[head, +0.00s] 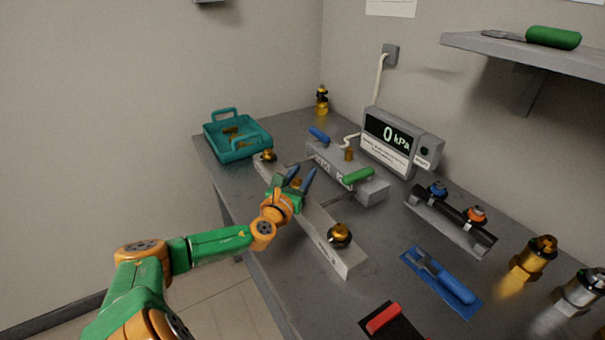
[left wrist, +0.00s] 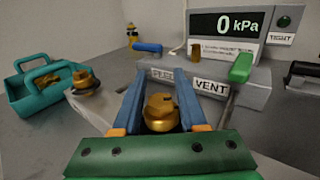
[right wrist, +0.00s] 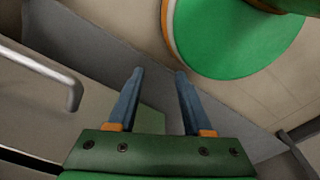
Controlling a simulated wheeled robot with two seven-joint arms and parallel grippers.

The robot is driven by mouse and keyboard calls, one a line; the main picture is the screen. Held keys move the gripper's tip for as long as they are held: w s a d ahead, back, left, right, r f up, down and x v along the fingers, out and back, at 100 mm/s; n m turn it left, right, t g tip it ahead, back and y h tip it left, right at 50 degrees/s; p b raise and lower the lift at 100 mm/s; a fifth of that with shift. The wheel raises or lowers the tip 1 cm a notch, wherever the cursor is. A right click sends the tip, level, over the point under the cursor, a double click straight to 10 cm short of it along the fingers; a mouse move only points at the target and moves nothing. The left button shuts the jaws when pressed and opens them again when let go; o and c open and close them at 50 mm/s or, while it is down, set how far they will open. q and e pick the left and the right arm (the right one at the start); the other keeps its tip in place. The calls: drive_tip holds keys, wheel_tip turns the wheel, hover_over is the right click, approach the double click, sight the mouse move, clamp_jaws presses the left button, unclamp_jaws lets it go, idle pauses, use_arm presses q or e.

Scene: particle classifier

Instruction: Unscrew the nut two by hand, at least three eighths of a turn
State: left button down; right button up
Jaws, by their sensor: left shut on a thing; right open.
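The middle brass nut (left wrist: 160,112) sits between the blue fingers of my left gripper (left wrist: 160,80) in the left wrist view. My left gripper is shut on it; it also shows in the head view (head: 299,177). The nut is mostly hidden there behind the fingers. It stands on the long grey bar (head: 320,235), between a far brass nut (head: 268,155) and a near brass nut (head: 340,234). My right gripper (right wrist: 160,85) is open and empty in the right wrist view, away from the nuts. It is not seen in the head view.
A grey block (head: 372,192) with blue and green levers stands behind the bar. The display (head: 388,140) reads 0 kPa. A teal basket (head: 236,149) is at the far left. A black rack (head: 450,218), blue-handled tool (head: 445,280) and brass fittings (head: 533,258) are on the right.

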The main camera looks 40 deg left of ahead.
use_arm(q)
drive_tip(key=shift+a+r+n+g+y+p, duration=0.1)
drive_tip(key=shift+r+n+g+y+p, duration=0.1)
drive_tip(key=shift+n+g+y+p, duration=0.5)
drive_tip(key=shift+s+a+n+g+y+p, duration=0.15)
drive_tip(key=shift+n+g+y+p, duration=0.15)
drive_tip(key=shift+n+y+p, duration=0.5)
drive_tip(key=g+y, duration=0.1)
drive_tip(key=n+y+p, duration=0.1)
drive_tip(key=y, duration=0.1)
drive_tip(key=shift+s+a+f+n+g, duration=0.2)
drive_tip(key=shift+n+g, duration=0.1)
drive_tip(key=shift+g, duration=0.1)
drive_tip(key=shift+s+a+n+g+y, duration=0.15)
drive_tip(key=shift+a+n+g+y, duration=0.05)
drive_tip(key=shift+n+g+y, duration=0.9)
drive_tip(key=shift+f, duration=0.1)
drive_tip(key=c, duration=0.7)
unclamp_jaws()
